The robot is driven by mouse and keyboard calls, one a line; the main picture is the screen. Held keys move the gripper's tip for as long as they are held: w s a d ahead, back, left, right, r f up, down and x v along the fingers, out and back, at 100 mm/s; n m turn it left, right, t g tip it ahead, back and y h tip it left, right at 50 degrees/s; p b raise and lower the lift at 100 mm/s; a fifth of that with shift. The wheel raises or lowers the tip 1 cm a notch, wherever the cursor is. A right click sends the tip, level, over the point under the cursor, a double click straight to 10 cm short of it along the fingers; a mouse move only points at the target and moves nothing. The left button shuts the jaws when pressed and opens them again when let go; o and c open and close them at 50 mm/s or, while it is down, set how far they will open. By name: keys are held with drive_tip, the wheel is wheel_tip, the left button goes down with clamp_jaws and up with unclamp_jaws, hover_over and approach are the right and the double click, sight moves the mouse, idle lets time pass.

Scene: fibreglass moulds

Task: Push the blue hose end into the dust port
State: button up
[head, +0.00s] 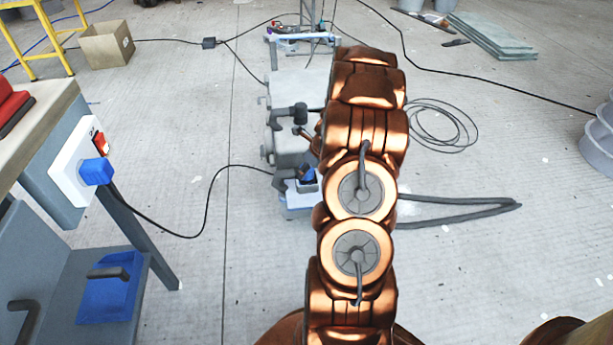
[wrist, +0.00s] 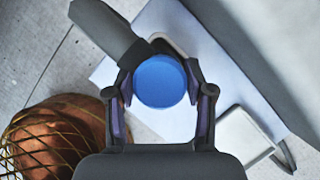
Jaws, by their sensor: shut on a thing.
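In the wrist view, the round blue hose end (wrist: 160,82) sits between the two fingers of my gripper (wrist: 160,90), which touch it on both sides. A dark grey tube-like part (wrist: 105,28) reaches it from the upper left. A pale blue plate (wrist: 215,80) lies beneath, with a light rim showing just behind the blue piece. In the head view, the blue hose end (head: 308,174) shows small beside my copper arm, above the pale platform (head: 296,200). I cannot clearly make out the dust port, or whether the hose end is inside it.
A grey machine (head: 292,150) stands behind the platform. A grey hose (head: 460,208) lies on the floor at right, near a coiled cable (head: 442,125). At left, a bench carries a white socket box (head: 76,160) with a blue plug (head: 96,172); its black cable crosses the floor.

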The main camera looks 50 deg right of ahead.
drive_tip(key=shift+c, duration=0.2)
wheel_tip(320, 180, up, 9)
drive_tip(key=p, duration=0.3)
drive_tip(key=shift+r, duration=0.5)
